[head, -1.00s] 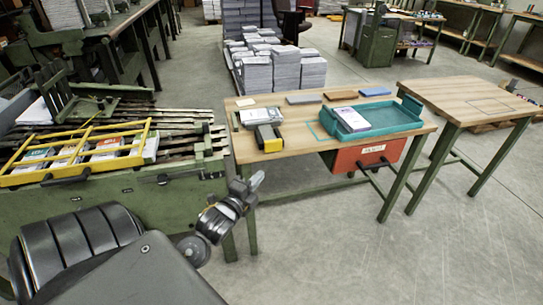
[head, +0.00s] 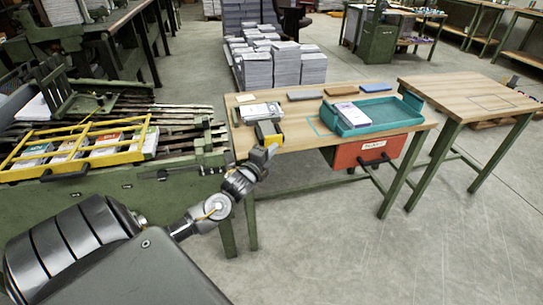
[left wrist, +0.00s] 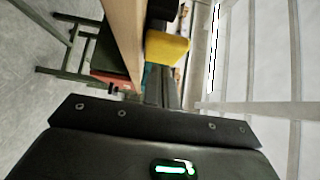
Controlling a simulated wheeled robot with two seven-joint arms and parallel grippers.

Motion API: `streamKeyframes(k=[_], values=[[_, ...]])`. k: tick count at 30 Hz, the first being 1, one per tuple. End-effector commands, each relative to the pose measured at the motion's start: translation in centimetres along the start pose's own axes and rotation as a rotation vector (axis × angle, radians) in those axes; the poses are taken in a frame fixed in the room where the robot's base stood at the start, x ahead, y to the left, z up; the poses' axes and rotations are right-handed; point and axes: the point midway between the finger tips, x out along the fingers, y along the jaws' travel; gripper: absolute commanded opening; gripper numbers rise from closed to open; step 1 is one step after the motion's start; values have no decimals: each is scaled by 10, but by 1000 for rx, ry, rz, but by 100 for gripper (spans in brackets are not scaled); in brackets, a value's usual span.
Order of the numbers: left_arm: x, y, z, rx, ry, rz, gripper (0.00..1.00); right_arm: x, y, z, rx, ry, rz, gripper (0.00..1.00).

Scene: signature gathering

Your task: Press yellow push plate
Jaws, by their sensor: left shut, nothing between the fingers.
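My left gripper (head: 268,153) is shut and empty. In the head view it is just in front of and below the plate, covering part of it. In the left wrist view its fingers (left wrist: 162,88) point toward the plate. I cannot tell whether they touch. My right gripper is not in view.
Papers (head: 259,110) lie behind the plate. A teal tray (head: 392,110) with a booklet stack (head: 352,115) stands to the right, above a red drawer (head: 365,151). A yellow frame (head: 85,147) covers booklets on the green machine (head: 120,187) at left.

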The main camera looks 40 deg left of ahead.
Motion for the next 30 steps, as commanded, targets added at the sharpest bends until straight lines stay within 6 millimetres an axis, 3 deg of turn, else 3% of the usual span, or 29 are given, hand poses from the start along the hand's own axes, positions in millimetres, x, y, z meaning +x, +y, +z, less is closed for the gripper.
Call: streamKeyframes(k=[14, 22, 30], values=[[6, -1, 6, 0, 0, -1, 0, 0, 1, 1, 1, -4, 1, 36], [31, -1, 30, 2, -1, -2, 0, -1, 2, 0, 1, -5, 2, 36], [35, -3, 38, -1, -8, -5, 0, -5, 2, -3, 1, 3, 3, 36]])
